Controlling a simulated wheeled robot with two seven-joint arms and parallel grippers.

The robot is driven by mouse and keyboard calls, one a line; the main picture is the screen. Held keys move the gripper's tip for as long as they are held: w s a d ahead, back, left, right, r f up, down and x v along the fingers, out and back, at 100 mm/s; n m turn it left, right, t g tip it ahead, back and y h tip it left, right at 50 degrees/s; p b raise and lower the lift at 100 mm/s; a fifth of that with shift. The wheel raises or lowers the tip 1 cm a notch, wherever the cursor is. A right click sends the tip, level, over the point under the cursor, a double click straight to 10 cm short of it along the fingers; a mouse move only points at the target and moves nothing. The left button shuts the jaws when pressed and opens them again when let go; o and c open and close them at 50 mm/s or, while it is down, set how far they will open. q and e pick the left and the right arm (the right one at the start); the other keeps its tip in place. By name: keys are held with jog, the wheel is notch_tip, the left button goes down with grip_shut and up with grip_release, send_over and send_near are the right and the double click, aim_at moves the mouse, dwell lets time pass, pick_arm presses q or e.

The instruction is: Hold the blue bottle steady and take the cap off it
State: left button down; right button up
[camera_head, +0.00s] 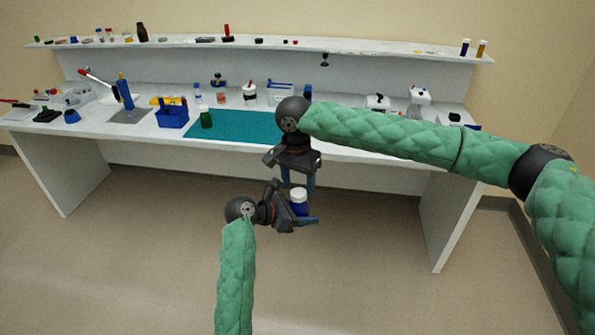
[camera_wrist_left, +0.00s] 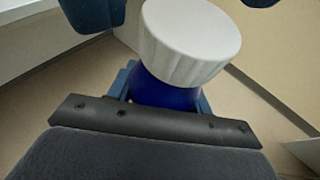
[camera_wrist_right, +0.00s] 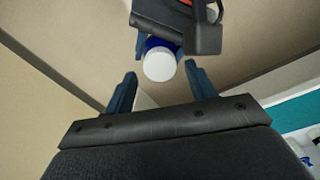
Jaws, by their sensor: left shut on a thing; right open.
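The blue bottle (camera_head: 300,209) with its white ribbed cap (camera_head: 299,194) is held in the air in front of the bench. My left gripper (camera_head: 304,218) is shut on the bottle's body below the cap. In the left wrist view the cap (camera_wrist_left: 190,42) sits on the bottle (camera_wrist_left: 165,94), whose lower part is hidden. My right gripper (camera_head: 298,186) is open, pointing down just above the cap. In the right wrist view the cap (camera_wrist_right: 159,66) appears beyond and between the open fingers (camera_wrist_right: 161,90), apart from them.
The white bench (camera_head: 345,153) stands behind the grippers, with a teal mat (camera_head: 240,128), a blue bin (camera_head: 172,118), a green cup (camera_head: 206,119) and small lab items. A shelf (camera_head: 270,45) runs above it. The space in front is open floor (camera_head: 150,250).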

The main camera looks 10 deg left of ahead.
jog(key=shift+f, duration=1)
jog(key=c, duration=1)
jog(key=shift+n, duration=1.5)
jog(key=o, duration=1.1)
jog(key=shift+r, duration=0.1)
